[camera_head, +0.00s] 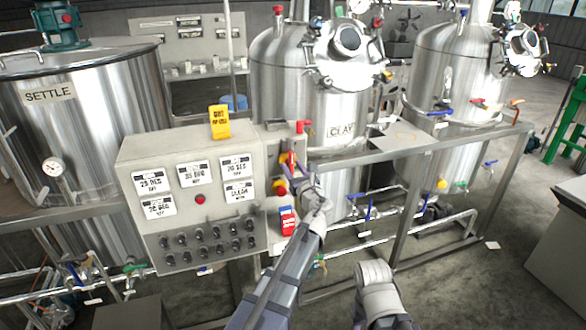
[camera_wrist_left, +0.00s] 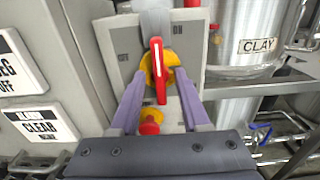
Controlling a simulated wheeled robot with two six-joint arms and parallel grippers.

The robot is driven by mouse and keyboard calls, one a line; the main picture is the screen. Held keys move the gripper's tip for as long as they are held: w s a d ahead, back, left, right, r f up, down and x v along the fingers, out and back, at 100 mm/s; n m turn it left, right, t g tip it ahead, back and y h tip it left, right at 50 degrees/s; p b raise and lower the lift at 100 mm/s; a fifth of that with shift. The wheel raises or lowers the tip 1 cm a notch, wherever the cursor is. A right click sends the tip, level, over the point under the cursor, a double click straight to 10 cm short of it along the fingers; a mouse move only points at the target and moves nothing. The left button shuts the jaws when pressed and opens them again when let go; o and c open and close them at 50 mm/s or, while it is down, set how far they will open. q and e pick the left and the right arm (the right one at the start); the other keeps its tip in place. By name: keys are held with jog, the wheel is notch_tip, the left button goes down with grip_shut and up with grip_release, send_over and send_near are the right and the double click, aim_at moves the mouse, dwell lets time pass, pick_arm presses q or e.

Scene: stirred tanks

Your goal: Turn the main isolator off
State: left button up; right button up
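The main isolator is a grey box with a yellow round plate (camera_wrist_left: 172,58) and a red handle (camera_wrist_left: 159,72) with a white stripe. The handle stands upright in the left wrist view, with small markings on the box to its upper right and left. My left gripper (camera_wrist_left: 160,80) is open, with one purple finger on each side of the handle; contact is not clear. In the head view the isolator (camera_head: 283,158) is at the panel's right side, partly hidden by my left gripper (camera_head: 298,172). My right gripper is not seen.
The control panel (camera_head: 165,150) with labels and several knobs stands left of the isolator. A red-and-yellow button (camera_wrist_left: 150,124) sits just below the handle. The CLAY tank (camera_head: 275,75) and a metal rail (camera_head: 450,145) are close by on the right.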

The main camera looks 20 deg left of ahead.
pick_arm(q)
grip_shut()
dwell(0.5)
jog(key=n, duration=0.9)
jog(key=shift+s+f, duration=0.1)
jog(key=n, duration=0.5)
jog(key=shift+a, duration=0.1)
jog(key=shift+f+n, duration=0.1)
jog(key=shift+n, duration=1.8)
